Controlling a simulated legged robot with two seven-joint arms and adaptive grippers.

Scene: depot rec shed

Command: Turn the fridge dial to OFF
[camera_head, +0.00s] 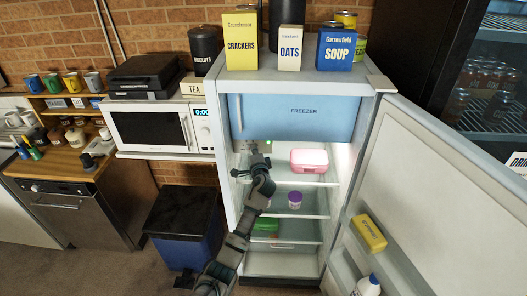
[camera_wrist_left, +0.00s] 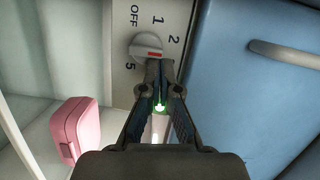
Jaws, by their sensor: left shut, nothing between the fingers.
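The round grey fridge dial (camera_wrist_left: 147,45) sits on a pale control panel in the left wrist view. Its red mark is on the right side of the knob, away from the printed OFF at upper left. The labels 1, 2 and 5 also show around it. My left gripper (camera_wrist_left: 159,67) has its fingertips together at the dial's lower right edge; I cannot tell whether they touch it. Part of the dial may be hidden behind them. In the head view my left gripper (camera_head: 250,150) reaches into the open fridge below the freezer door. The dial is not clear there. My right gripper is not in view.
The blue freezer door (camera_head: 290,125) is closed, with its handle (camera_wrist_left: 285,54) right of the panel. A pink box (camera_head: 309,160) and a purple-lidded tub (camera_head: 295,199) stand on shelves. The fridge door (camera_head: 430,180) is open to the right. A microwave (camera_head: 155,130) stands left.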

